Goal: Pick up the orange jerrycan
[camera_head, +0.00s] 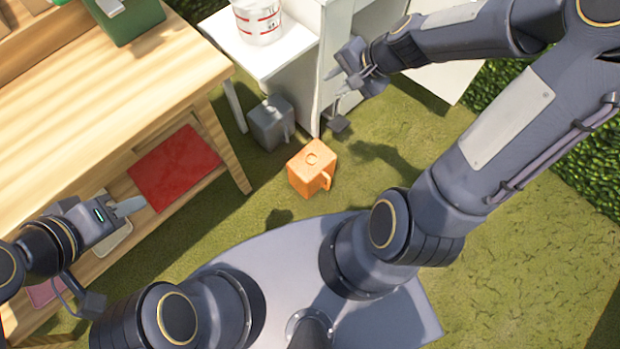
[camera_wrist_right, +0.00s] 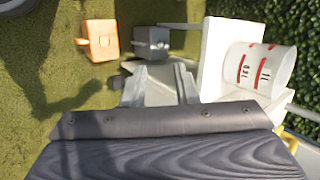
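The orange jerrycan (camera_head: 310,170) stands on the grass near the front of my base, with its handle toward the lower right. It also shows at the upper left of the right wrist view (camera_wrist_right: 98,40). My right gripper (camera_head: 332,92) is above and beyond the jerrycan, beside the white cabinet, apart from the can. In the right wrist view its two fingers (camera_wrist_right: 159,84) are spread with nothing held between them. My left gripper (camera_head: 132,207) is at the wooden bench on the left, away from the jerrycan. Its finger opening is hard to make out.
A grey jerrycan (camera_head: 270,123) stands just behind the orange one. A white cabinet (camera_head: 300,75) and a white bucket with red bands (camera_wrist_right: 262,66) are close to my right gripper. A wooden bench (camera_head: 100,100) with a red item (camera_head: 175,168) fills the left. Grass is clear to the right.

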